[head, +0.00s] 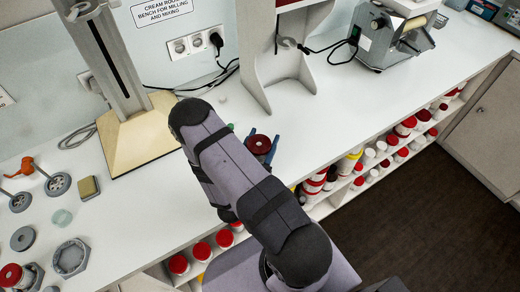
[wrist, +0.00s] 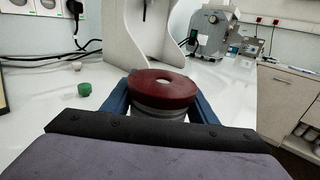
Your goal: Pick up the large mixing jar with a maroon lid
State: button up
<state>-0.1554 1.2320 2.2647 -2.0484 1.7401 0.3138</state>
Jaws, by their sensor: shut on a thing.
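The large mixing jar (wrist: 160,92) with a maroon lid stands between the blue fingers of my gripper (wrist: 162,106) in the wrist view. The lid is round with a small pale spot at its middle, and a grey band shows below it. The jar's lower part is hidden by my wrist. In the head view the maroon lid (head: 258,145) shows just beyond my arm, with blue fingers of my gripper (head: 262,150) on both sides. My gripper is shut on the jar. I cannot tell whether the jar touches the bench.
A small green cap (wrist: 84,89) lies on the white bench (head: 330,108) left of the jar. A grey stand (head: 265,60) and a metal mill (head: 393,40) are behind. A column on a tan base (head: 140,140) stands left. Shelves of red-lidded jars (head: 405,125) run below the front edge.

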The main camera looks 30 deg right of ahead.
jog(key=shift+r, duration=0.15)
jog(key=shift+r+b, duration=0.75)
jog(key=shift+r, duration=4.1)
